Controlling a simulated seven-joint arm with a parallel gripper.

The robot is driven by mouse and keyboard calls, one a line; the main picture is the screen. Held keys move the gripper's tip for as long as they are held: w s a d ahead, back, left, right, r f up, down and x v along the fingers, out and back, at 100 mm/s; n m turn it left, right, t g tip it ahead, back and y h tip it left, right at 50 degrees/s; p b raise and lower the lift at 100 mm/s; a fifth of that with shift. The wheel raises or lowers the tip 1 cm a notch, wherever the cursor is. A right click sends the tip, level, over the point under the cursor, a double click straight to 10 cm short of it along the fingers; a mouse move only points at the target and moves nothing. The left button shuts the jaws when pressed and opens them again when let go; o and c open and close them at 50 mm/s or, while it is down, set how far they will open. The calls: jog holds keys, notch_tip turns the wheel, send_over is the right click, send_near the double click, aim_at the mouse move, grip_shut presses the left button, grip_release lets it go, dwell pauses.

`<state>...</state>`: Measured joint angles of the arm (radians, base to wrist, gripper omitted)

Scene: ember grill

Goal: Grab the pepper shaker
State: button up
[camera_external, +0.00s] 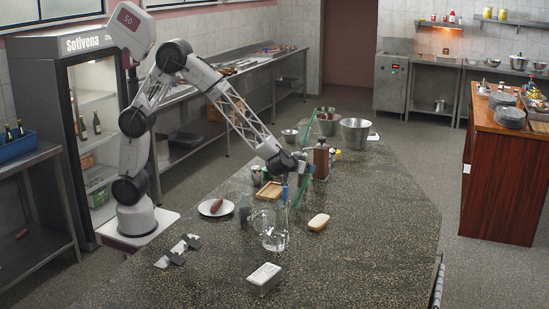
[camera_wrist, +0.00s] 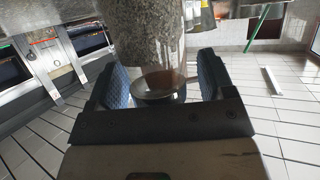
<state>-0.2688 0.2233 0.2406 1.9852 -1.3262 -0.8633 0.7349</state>
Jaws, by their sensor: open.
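In the wrist view, a clear-walled round container (camera_wrist: 163,76) with a silvery rim and something brownish inside shows between the fingers of my gripper (camera_wrist: 164,72). It looks like a glass shaker, but I cannot tell whether it is the pepper shaker. The jaws are open, and a gap shows on its right side. In the external view, my gripper (camera_external: 306,170) is low over the counter beside a tall brown pepper-mill-like thing (camera_external: 321,153). The arm hides part of that area, and contact cannot be told.
On the speckled counter (camera_external: 350,260) stand a clear glass pitcher (camera_external: 273,232), a white plate (camera_external: 216,208) with a sausage, a bread roll (camera_external: 319,222), a wooden board (camera_external: 269,191), a white box (camera_external: 264,279) and a metal bowl (camera_external: 355,133). The right front is clear.

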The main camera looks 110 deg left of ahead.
jog(key=c, duration=1.1)
jog(key=shift+r, duration=5.05)
